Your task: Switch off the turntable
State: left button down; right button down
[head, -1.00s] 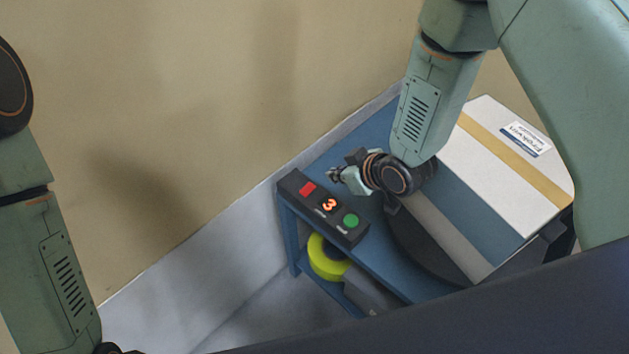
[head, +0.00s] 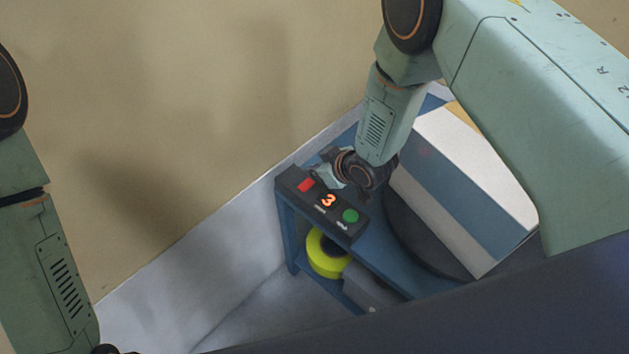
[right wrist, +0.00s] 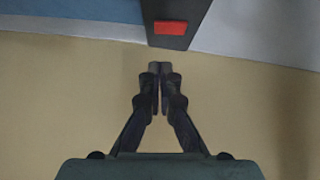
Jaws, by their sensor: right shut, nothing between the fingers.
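The control box (head: 322,205) sits along the front edge of the blue table. It has a red button (head: 305,185) at its left end, a lit display reading 3 (head: 328,200) in the middle and a green button (head: 350,216) at its right end. The dark round turntable (head: 425,243) lies behind it under a striped box (head: 465,190). My right gripper (head: 316,172) is shut and empty, just behind and above the red button. In the right wrist view its fingertips (right wrist: 160,68) point at the box end with the red button (right wrist: 171,28), apparently short of it. My left gripper is out of view.
The blue table (head: 385,262) stands by the beige wall (head: 200,90). A yellow-green tape roll (head: 322,262) and a grey object (head: 370,290) are on the shelf below. The striped box stands close to my right arm.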

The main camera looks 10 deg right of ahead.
aim_at(303, 183)
jog(key=f, duration=0.2)
jog(key=w+f, duration=0.1)
jog(key=f, duration=0.1)
jog(key=shift+a+f+b, duration=0.1)
jog(key=shift+a+b, duration=0.1)
jog(key=shift+b, duration=0.2)
jog(key=shift+d+f, duration=0.15)
jog(key=shift+f, duration=0.15)
jog(key=shift+f+b, duration=0.3)
jog(key=shift+s, duration=0.1)
jog(key=shift+s+a+r+p, duration=0.2)
jog(key=shift+s+a+p, duration=0.2)
jog(key=shift+a, duration=0.25)
jog(key=shift+w, duration=0.1)
